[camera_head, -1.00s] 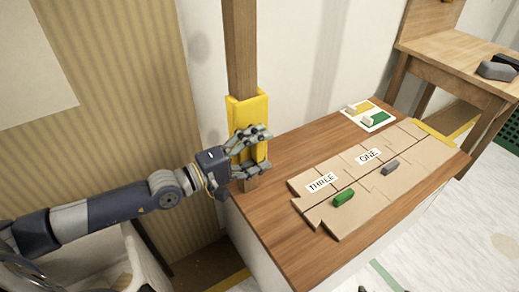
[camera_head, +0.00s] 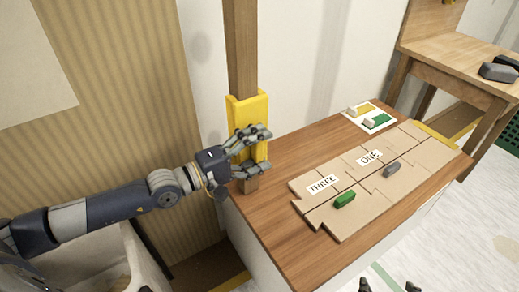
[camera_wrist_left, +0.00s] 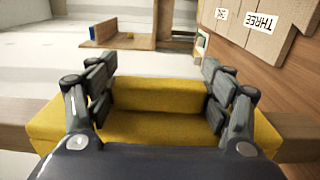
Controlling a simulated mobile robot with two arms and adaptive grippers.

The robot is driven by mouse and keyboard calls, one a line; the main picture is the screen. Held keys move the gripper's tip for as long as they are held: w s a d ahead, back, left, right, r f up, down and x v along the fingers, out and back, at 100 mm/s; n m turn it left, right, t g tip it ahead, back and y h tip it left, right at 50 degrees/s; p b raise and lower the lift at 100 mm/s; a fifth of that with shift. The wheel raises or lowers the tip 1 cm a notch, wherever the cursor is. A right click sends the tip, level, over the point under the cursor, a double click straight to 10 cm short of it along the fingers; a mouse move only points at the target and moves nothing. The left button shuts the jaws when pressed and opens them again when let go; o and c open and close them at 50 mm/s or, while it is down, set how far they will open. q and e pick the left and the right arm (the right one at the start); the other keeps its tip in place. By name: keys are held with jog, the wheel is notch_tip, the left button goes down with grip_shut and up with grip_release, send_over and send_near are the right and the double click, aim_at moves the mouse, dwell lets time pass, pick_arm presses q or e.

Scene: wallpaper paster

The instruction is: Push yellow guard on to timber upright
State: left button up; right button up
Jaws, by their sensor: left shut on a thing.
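The yellow guard (camera_head: 246,112) is a channel-shaped piece around the lower part of the timber upright (camera_head: 240,45). The upright's bottom end (camera_head: 250,184) shows below the guard, at the left edge of the wooden table top. My left gripper (camera_head: 262,138) is shut on the guard from the front. In the left wrist view the guard (camera_wrist_left: 155,97) lies between my two fingers, with the upright (camera_wrist_left: 295,142) passing out at both sides. How tightly the guard sits against the upright is hidden. Dark fingertips, probably my right gripper (camera_head: 390,286), show at the bottom edge.
The table top (camera_head: 290,150) holds cardboard-coloured panels (camera_head: 380,175) labelled THREE and ONE, a green block (camera_head: 344,199), a grey block (camera_head: 391,170) and a white card (camera_head: 371,117). A wooden bench (camera_head: 460,65) stands at the back right. Striped wallpaper (camera_head: 130,100) is at left.

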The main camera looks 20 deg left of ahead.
pick_arm(q)
jog(key=shift+w+a, duration=0.15)
jog(key=shift+a, duration=0.05)
pick_arm(e)
jog(key=shift+w+a+r, duration=0.15)
jog(key=shift+w+r, duration=0.05)
jog(key=shift+w, duration=0.1)
pick_arm(q)
jog(key=o, duration=1.1)
jog(key=shift+o, duration=0.5)
pick_arm(e)
jog(key=shift+s+d+f+g+h+p, duration=0.35)
jog(key=shift+s+d+f+g+p, duration=0.6)
jog(key=shift+s, duration=1.85)
jog(key=shift+s+d+f+g+h+p, duration=0.4)
jog(key=shift+s+d+f+g, duration=0.55)
jog(key=shift+s+g, duration=1.35)
pick_arm(q)
jog(key=s+d+p, duration=0.4)
jog(key=d, duration=0.1)
jog(key=shift+s+d, duration=0.2)
jog(key=shift+d, duration=0.15)
pick_arm(e)
jog(key=s+x, duration=0.2)
jog(key=x, duration=0.6)
jog(key=shift+w+a+f, duration=0.3)
jog(key=shift+w+f, duration=0.1)
jog(key=shift+f, duration=0.2)
